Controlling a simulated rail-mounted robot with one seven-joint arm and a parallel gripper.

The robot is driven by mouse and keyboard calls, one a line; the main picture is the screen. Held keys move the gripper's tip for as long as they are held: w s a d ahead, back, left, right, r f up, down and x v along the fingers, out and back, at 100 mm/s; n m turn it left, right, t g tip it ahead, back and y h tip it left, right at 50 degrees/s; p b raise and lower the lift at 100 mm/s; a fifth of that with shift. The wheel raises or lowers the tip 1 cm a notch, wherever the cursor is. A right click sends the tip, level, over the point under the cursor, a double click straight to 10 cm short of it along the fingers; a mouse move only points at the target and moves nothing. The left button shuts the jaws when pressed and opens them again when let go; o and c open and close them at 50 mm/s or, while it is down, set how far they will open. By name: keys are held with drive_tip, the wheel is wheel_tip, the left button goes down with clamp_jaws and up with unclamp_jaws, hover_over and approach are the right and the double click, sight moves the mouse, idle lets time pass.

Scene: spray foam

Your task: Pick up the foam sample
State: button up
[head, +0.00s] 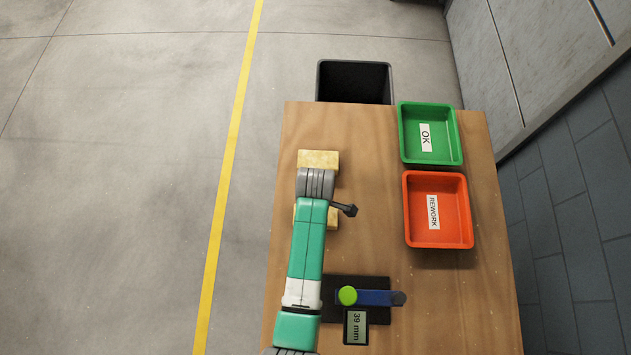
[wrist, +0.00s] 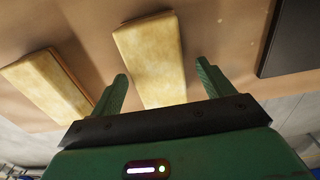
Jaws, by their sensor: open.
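Two yellow foam blocks lie on the wooden table. One foam block (head: 318,159) is at the table's far left and also shows at the left of the wrist view (wrist: 47,86). The other foam block (head: 332,217) is mostly hidden under my arm in the head view. In the wrist view this second block (wrist: 152,60) lies between and beyond the fingertips of my gripper (wrist: 162,72). My gripper is open, with one finger on each side of that block's picture. I cannot tell whether the fingers are level with it.
A green OK tray (head: 444,155) and an orange REWORK tray (head: 468,240) stand empty at the right. A black gauge base (head: 338,285) with a blue arm and a 39 mm display (head: 356,327) is near the front. A black bin (head: 354,68) stands beyond the table.

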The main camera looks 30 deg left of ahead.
drive_tip(key=shift+f, duration=0.65)
drive_tip(key=shift+w, duration=0.1)
drive_tip(key=shift+c, duration=0.2)
drive_tip(key=c, duration=1)
wheel_tip(320, 180, up, 10)
drive_tip(key=shift+r+p, duration=0.1)
drive_tip(key=shift+p, duration=0.9)
drive_tip(key=shift+c, duration=0.2)
